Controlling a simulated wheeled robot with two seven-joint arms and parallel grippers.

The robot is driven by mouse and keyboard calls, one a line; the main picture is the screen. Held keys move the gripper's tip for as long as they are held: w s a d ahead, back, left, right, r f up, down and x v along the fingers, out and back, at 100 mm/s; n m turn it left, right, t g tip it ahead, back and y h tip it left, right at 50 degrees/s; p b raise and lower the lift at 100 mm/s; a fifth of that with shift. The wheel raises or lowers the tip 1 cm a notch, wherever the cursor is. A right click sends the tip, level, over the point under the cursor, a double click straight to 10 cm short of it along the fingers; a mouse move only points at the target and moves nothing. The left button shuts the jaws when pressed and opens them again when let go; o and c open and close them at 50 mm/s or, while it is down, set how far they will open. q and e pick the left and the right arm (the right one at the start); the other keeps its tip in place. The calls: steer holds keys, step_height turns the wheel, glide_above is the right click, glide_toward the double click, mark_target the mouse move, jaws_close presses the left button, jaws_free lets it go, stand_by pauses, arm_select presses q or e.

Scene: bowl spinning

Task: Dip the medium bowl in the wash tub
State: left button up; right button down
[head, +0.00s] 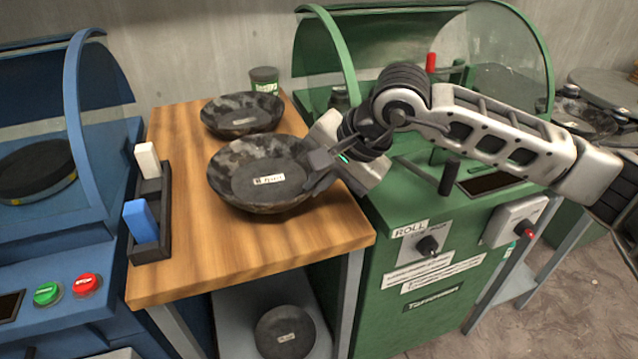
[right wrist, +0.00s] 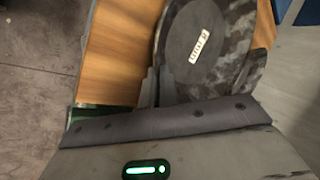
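A dark mottled bowl (head: 232,163) with a white label stands at the middle of the wooden table top; its label is too small to read surely. A similar bowl (head: 243,118) sits behind it, and a smaller-looking dark one (head: 285,332) lies on the shelf below. I cannot tell by sight which is the medium one. My right gripper (head: 318,165) is at the front bowl's right rim. In the right wrist view its fingers (right wrist: 157,88) are close together, pinching the rim of that bowl (right wrist: 190,60). My left gripper is not in view. I cannot make out a wash tub.
The wooden table (head: 180,270) has bare room in front of the bowl. A black holder (head: 150,253) with a blue block (head: 141,222) and a white block (head: 147,160) stands at its left edge. A green machine (head: 425,270) adjoins right, a blue machine (head: 50,335) left. A jar (head: 264,80) stands behind.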

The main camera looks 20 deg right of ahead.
step_height(320, 180, up, 7)
steer(key=p, duration=0.2)
steer(key=shift+p, duration=0.35)
stand_by(0.4)
steer(key=shift+r+p, duration=0.85)
steer(key=shift+r, duration=1.05)
